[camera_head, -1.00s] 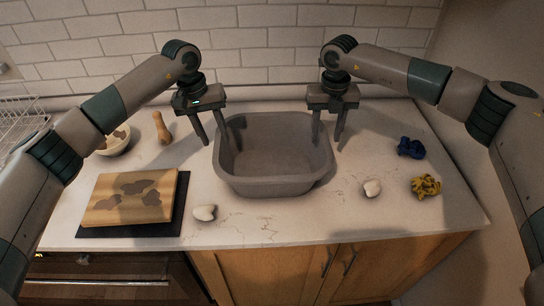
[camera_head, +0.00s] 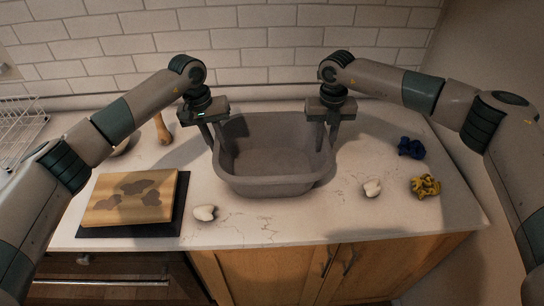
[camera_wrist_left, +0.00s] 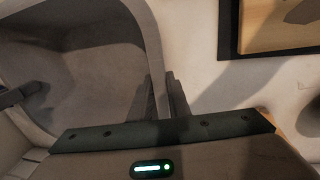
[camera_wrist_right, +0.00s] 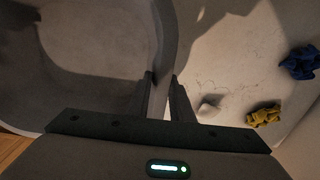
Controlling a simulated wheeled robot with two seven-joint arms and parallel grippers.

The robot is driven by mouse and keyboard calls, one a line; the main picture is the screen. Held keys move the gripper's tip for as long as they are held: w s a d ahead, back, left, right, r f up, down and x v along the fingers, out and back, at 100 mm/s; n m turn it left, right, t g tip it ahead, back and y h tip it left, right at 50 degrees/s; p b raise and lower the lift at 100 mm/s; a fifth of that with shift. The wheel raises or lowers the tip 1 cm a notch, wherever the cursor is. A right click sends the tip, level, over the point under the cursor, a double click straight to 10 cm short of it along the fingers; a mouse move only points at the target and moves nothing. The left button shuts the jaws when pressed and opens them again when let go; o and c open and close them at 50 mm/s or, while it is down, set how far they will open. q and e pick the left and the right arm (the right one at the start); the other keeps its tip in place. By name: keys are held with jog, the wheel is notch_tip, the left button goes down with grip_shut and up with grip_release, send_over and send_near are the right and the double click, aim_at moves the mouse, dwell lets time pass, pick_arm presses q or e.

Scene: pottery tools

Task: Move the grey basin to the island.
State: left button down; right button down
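The grey basin (camera_head: 272,186) stands upright on the countertop (camera_head: 300,225), and its inside looks empty. My left gripper (camera_head: 212,140) is at the basin's left rim, with one finger inside and one outside. In the left wrist view the basin wall (camera_wrist_left: 150,40) runs between the two close fingers (camera_wrist_left: 160,88). My right gripper (camera_head: 326,140) is at the right rim in the same way. In the right wrist view the wall (camera_wrist_right: 166,35) lies between its fingers (camera_wrist_right: 163,85). Both grippers look shut on the rim. The basin appears to rest on the counter.
A wooden board (camera_head: 135,198) on a dark mat (camera_head: 180,218) lies at the left. White lumps (camera_head: 205,213) (camera_head: 372,188) lie near the front. Blue (camera_head: 411,148) and yellow (camera_head: 425,186) crumpled items lie right. A wooden tool (camera_head: 163,130) and wire rack (camera_head: 22,125) stand back left.

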pick_arm(q)
jog(key=shift+r, duration=0.15)
pick_arm(e)
jog(key=shift+r, duration=0.1)
